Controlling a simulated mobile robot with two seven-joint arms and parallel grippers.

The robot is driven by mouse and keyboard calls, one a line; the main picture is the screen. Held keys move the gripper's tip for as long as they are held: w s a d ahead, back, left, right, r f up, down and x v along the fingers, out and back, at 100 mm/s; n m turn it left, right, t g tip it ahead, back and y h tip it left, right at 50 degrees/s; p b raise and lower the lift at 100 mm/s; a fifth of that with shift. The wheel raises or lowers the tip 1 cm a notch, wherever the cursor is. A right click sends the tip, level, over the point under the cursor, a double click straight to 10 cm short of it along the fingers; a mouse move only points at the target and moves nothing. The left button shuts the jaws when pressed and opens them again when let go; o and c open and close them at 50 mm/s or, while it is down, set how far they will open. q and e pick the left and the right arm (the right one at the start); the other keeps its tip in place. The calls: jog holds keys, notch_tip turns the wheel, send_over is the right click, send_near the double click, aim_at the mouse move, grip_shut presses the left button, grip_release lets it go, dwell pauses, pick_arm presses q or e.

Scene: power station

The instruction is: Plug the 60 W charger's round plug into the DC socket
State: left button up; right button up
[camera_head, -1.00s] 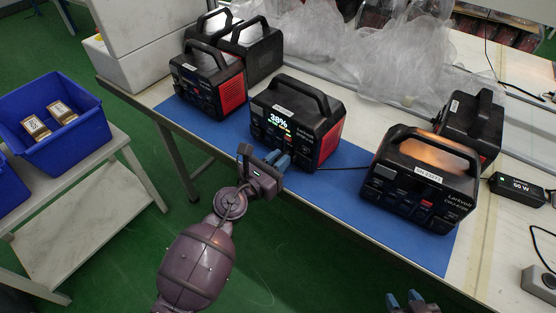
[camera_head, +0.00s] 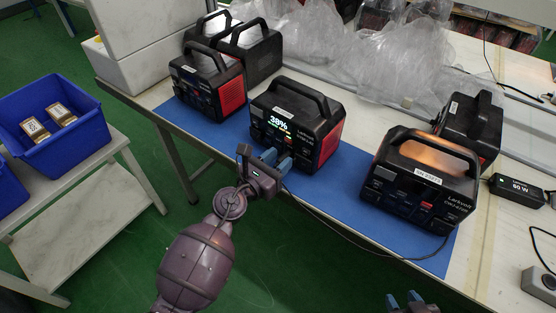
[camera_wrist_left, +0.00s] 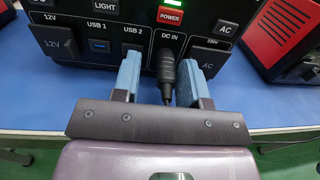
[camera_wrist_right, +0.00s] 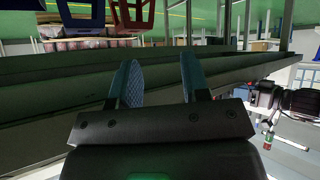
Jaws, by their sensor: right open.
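The power station with the lit 38% display (camera_head: 297,122) stands on the blue mat. In the left wrist view, the black round plug (camera_wrist_left: 166,68) points into its front at the DC IN label, and appears seated in the socket, whose opening is hidden behind it. My left gripper (camera_wrist_left: 158,75) has its blue fingers apart on both sides of the plug, with a gap at the left finger; the plug is close to the right one. In the head view this gripper (camera_head: 268,160) is at the station's front. The 60 W charger (camera_head: 516,189) lies at the right. My right gripper (camera_head: 405,300) is open and empty.
Another power station (camera_head: 420,180) stands on the mat (camera_head: 345,185) to the right, with the charger cable (camera_head: 375,248) passing in front of it. More stations stand behind and left. A blue crate (camera_head: 75,140) sits on a side bench.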

pick_arm(q)
jog(key=shift+s+d+f, duration=0.1)
jog(key=shift+s+d, duration=0.1)
jog(key=shift+d, duration=0.05)
jog(key=v, duration=1)
jog(key=shift+a, duration=0.45)
pick_arm(e)
jog(key=shift+w+r, duration=0.1)
jog(key=shift+r, duration=0.15)
pick_arm(q)
jog(key=shift+s, duration=0.1)
